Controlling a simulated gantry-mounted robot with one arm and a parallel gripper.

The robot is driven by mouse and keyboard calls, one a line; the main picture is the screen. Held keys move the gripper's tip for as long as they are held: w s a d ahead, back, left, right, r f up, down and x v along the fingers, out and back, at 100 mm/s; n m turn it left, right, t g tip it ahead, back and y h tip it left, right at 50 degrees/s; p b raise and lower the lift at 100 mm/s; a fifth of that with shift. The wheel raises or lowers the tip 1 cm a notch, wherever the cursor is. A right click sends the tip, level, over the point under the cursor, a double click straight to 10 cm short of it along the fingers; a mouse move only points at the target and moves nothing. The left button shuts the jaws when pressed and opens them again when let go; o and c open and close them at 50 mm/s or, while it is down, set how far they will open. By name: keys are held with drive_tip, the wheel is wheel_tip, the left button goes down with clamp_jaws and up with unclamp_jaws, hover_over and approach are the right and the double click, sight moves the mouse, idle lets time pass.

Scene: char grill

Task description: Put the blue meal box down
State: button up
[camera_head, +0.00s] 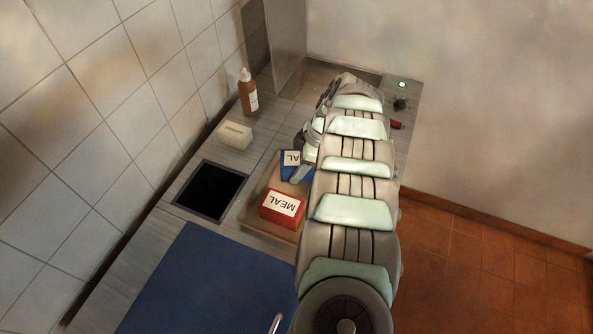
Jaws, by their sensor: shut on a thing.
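The blue meal box (289,160) has a white label with "AL" showing; the rest is hidden by my gripper and arm. It is over the far part of a brown tray (245,219); I cannot tell whether it touches the tray. My gripper (300,173) is at the box's right side, shut on it, with the fingertips partly hidden. A red meal box (282,209) with a white "MEAL" label sits in the near part of the same tray.
A dark square opening (209,190) lies left of the tray. A dispenser box (235,134) and a brown bottle (248,93) stand along the tiled wall. A blue board (205,285) covers the near counter. A green light (402,85) and dark knob (401,104) are at the far right.

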drive_tip(key=shift+f, duration=1.65)
drive_tip(key=shift+f, duration=0.1)
drive_tip(key=o, duration=1.7)
drive_tip(key=b+v, duration=0.2)
drive_tip(key=v, duration=1)
